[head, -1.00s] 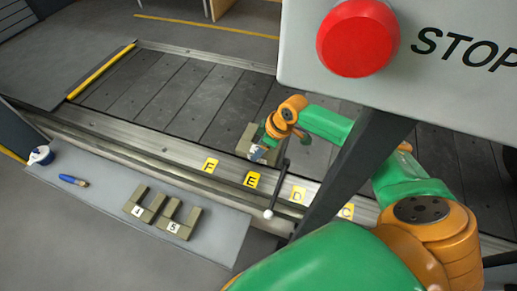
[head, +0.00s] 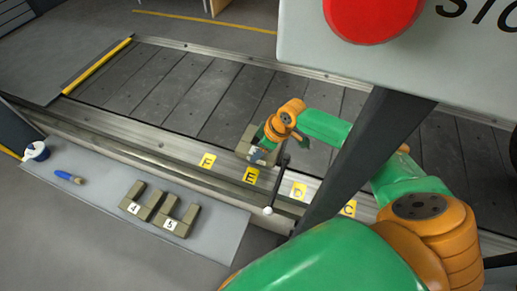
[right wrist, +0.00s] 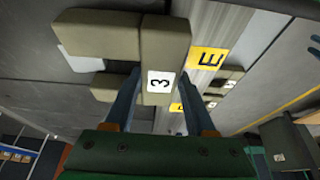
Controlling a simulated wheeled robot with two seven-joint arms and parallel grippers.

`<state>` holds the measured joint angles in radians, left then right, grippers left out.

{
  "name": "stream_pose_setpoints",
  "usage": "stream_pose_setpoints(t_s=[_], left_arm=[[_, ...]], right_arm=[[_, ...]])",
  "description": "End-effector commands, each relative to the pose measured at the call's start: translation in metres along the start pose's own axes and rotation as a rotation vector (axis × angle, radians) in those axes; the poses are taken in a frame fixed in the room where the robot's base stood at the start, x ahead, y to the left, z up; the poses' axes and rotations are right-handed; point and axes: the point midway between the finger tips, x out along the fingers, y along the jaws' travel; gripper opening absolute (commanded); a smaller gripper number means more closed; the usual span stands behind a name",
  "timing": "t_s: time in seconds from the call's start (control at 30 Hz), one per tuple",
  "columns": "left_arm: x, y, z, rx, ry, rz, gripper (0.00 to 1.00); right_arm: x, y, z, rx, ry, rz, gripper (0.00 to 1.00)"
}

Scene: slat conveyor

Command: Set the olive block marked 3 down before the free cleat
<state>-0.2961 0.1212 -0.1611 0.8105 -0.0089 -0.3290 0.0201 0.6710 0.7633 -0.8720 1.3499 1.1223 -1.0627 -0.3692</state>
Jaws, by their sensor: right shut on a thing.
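My right gripper (head: 273,143) is over the near edge of the slat conveyor (head: 190,95), close to the yellow E tag (head: 251,176). It is shut on the olive block marked 3 (head: 245,143). In the right wrist view that block (right wrist: 165,40) sits between the fingers, its white label 3 facing the camera. An olive arm extends left from it. Another olive piece lies lower left; I cannot tell whether it belongs to the same block. I cannot clearly make out the free cleat, or whether the block touches the slats. My left gripper is not in view.
Olive blocks marked 4 (head: 135,195) and 5 (head: 172,222) lie on a grey mat (head: 215,225), with a blue tool (head: 69,178) and a tape roll (head: 36,151). A STOP box (head: 320,45) and its dark post (head: 350,160) stand close to my right arm.

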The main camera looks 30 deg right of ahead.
Motion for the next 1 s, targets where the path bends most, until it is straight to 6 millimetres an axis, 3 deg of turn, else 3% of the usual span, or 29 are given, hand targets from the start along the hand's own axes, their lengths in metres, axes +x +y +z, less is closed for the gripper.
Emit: stream_pose_setpoints(t_s=[0.37, 0.4, 0.53, 0.9, 1.0], left_arm=[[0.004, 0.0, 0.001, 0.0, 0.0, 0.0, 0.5], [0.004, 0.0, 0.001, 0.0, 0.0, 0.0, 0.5], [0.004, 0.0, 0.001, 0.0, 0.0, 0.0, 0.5], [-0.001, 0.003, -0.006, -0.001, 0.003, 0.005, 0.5], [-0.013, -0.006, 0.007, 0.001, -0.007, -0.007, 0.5]], right_arm=[[0.005, 0.0, 0.002, 0.0, 0.002, 0.001, 0.0], [0.005, 0.0, 0.002, 0.0, 0.002, 0.001, 0.58], [0.005, 0.0, 0.002, 0.0, 0.001, 0.001, 0.91], [0.003, 0.0, 0.002, 0.0, -0.001, 0.0, 0.91], [-0.027, 0.001, 0.0, -0.002, -0.001, 0.002, 0.91]])
